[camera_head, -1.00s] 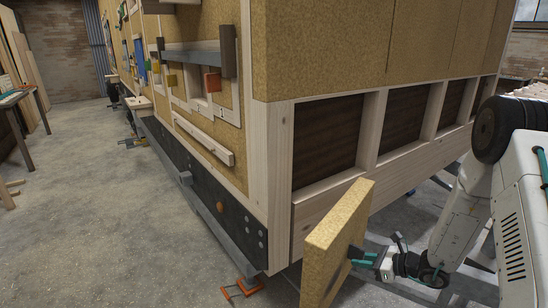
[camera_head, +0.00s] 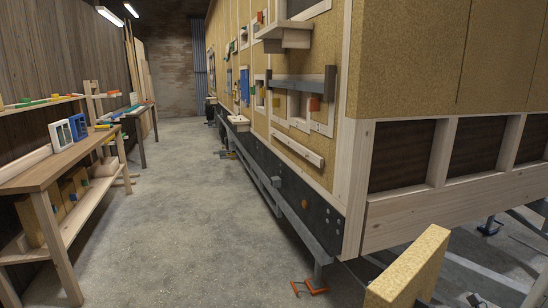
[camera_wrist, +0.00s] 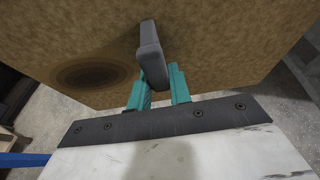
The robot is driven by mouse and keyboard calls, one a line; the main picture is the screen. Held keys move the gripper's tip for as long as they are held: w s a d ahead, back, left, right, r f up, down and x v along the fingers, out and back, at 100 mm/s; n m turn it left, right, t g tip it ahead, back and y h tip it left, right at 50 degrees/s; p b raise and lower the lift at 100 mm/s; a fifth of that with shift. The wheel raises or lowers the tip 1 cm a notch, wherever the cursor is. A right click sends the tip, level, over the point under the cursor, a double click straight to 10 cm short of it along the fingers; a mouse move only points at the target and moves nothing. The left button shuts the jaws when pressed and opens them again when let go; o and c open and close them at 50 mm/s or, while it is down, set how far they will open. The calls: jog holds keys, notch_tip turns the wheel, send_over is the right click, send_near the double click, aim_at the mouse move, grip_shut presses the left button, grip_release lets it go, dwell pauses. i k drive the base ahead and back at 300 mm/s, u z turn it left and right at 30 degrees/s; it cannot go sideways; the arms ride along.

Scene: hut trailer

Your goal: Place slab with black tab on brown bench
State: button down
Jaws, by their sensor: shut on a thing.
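The slab (camera_head: 408,268) is a thick tan, speckled block at the lower right of the head view, partly cut off by the frame. It fills much of the wrist view (camera_wrist: 220,45). Its dark grey-black tab (camera_wrist: 150,50) points toward my gripper (camera_wrist: 159,84). The teal fingers are shut on the tab, one on each side. My gripper does not show in the head view. The brown bench (camera_head: 52,167) stands at the left, across the aisle from the slab.
Slabs with coloured tabs (camera_head: 72,190) stand on the bench's lower shelf. A concrete aisle (camera_head: 180,200) lies clear between the bench and the hut trailer (camera_head: 395,215). An orange clamp (camera_head: 309,287) is low by the trailer corner. Another table (camera_head: 135,112) stands farther back.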

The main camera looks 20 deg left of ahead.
aim_at(37, 170)
jog(key=u, duration=1.35)
jog(key=i, duration=3.55)
jog(key=u, duration=1.45)
